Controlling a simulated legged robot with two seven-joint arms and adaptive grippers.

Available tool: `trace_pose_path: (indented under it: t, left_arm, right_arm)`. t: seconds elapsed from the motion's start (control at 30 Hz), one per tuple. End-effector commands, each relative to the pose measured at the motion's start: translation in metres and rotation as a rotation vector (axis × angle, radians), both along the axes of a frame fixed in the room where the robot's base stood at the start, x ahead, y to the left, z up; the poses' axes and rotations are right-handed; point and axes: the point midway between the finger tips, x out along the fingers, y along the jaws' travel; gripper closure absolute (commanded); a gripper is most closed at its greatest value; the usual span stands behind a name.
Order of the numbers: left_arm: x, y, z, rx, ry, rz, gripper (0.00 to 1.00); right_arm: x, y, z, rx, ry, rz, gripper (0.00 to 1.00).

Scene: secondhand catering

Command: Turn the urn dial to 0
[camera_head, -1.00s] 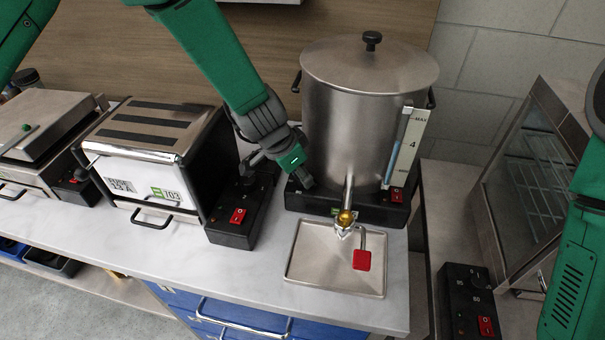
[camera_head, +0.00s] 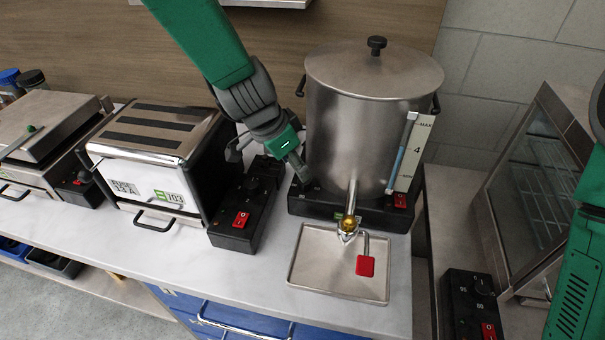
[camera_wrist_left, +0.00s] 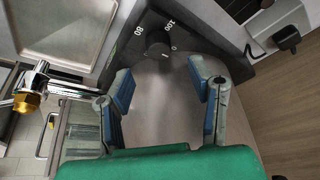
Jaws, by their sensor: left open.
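The steel urn (camera_head: 345,125) stands on a black base (camera_head: 365,212) at the centre right of the head view, with a tap at its front. Its dial (camera_wrist_left: 158,50) shows in the left wrist view as a dark round knob on the base, with 80, 100 and 0 printed around it. I cannot tell surely which number its mark faces. My left gripper (camera_head: 300,172) is beside the urn's front left and hides the dial in the head view. In the wrist view the left gripper (camera_wrist_left: 160,78) is open, its fingers apart on either side of the dial. My right gripper is out of view.
A toaster (camera_head: 150,160) with its own dark control box (camera_head: 240,215) stands close left of my left gripper. A drip tray (camera_head: 335,275) and the tap lever (camera_head: 365,265) are in front of the urn. A glass-fronted cabinet (camera_head: 530,170) is at the right.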

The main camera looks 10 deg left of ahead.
Motion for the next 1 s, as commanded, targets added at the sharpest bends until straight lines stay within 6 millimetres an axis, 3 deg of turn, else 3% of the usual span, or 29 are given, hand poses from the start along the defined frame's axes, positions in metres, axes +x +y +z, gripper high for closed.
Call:
trace_pose_path:
  t: [0.13, 0.33, 1.0]
  left_arm:
    - [-0.007, 0.009, 0.028, 0.001, -0.002, 0.001, 0.52]
    - [-0.012, 0.014, 0.046, 0.000, 0.002, 0.001, 0.52]
    - [-0.014, 0.015, 0.049, 0.000, 0.003, 0.000, 0.52]
  right_arm:
    - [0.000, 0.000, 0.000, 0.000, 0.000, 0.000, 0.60]
    - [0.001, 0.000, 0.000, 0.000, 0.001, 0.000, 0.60]
    - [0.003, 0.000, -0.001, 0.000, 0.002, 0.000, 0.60]
